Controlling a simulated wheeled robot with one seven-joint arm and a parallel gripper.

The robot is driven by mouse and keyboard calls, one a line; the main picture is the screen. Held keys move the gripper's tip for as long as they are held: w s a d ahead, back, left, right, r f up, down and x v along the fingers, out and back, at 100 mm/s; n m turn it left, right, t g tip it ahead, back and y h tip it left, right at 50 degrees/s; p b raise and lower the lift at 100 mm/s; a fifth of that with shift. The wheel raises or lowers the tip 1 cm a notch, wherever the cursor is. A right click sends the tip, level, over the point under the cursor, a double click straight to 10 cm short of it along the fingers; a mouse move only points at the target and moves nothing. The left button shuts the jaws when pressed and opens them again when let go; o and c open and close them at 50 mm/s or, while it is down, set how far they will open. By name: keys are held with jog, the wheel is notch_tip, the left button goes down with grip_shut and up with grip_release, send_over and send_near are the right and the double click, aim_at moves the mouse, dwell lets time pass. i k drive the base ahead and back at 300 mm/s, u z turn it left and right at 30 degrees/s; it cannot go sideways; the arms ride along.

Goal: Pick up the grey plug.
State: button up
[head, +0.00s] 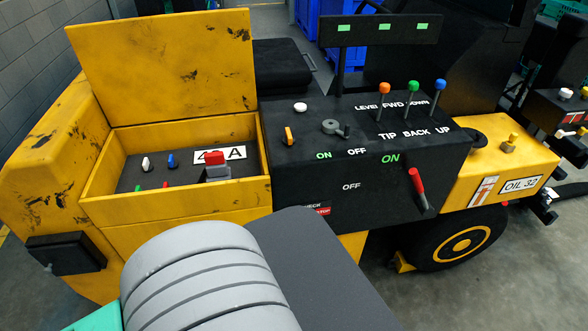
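A grey block-like plug (217,173) with a red top part (214,157) sits in the open yellow compartment (170,215) of a forklift-like vehicle. It stands at the compartment's right side, in front of a white label that it partly covers. I cannot tell whether the red part is separate from the grey one. A round dark grey knob or cap (330,127) sits on the black console to the right. Which of these grey parts is the plug is not certain. My gripper is not in view; only grey parts, probably of my arm, show at the bottom.
The yellow lid (160,65) stands open behind the compartment. Small white (146,164), blue (171,160), green and red pieces stand inside. The black console (370,160) has levers (412,100) and a red handle (417,182). The grey foreground parts hide some of the vehicle's front.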

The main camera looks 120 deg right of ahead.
aim_at(216, 167)
jog(key=z, duration=3.5)
jog(key=i, duration=0.4)
jog(key=u, duration=2.55)
